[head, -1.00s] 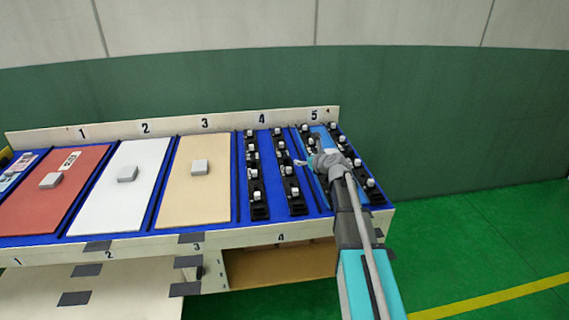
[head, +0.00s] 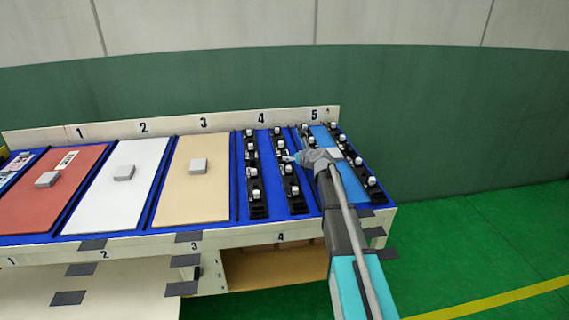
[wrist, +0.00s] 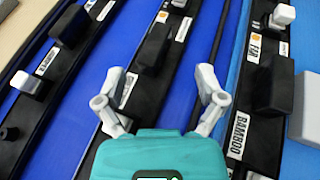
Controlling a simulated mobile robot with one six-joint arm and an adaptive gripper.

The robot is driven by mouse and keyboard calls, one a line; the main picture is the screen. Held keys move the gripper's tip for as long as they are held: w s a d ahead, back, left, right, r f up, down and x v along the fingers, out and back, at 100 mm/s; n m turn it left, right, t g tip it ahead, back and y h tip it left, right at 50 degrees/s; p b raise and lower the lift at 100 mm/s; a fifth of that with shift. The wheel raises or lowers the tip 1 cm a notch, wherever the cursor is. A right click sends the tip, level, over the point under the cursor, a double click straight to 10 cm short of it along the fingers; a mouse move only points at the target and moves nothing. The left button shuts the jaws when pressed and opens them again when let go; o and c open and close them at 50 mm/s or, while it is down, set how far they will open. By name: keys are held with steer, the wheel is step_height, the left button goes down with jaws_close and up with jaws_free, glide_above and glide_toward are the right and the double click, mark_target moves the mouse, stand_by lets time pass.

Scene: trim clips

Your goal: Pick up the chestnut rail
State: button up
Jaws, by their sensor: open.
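Several black rails with white-topped knobs lie on the blue bench in bays 4 and 5. Their labels are mostly too small to read, and I cannot tell which is the chestnut rail. In the wrist view, my open gripper (wrist: 161,78) has its two grey fingers spread either side of the middle rail (wrist: 148,62), seen from above. I cannot tell its height. In the head view, my gripper (head: 291,157) is over the right rail of bay 4 (head: 294,190). Another bay 4 rail (head: 255,182) lies left. A bay 5 rail (wrist: 263,85) shows a BAMBOO label.
The far-right rail (head: 358,166) lies in bay 5 beside a light blue panel (head: 322,136). Red (head: 55,190), white (head: 120,190) and tan (head: 193,190) panels with grey blocks fill bays to the left. A raised back board (head: 180,126) bears numbers.

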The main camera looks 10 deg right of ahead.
mark_target(286, 154)
steer(key=shift+w+a+f, duration=0.1)
steer(key=shift+w+a, duration=0.05)
steer(key=shift+w, duration=0.15)
steer(key=shift+b+x, duration=0.9)
steer(key=shift+x, duration=1.7)
steer(key=shift+a, duration=0.1)
jaws_close()
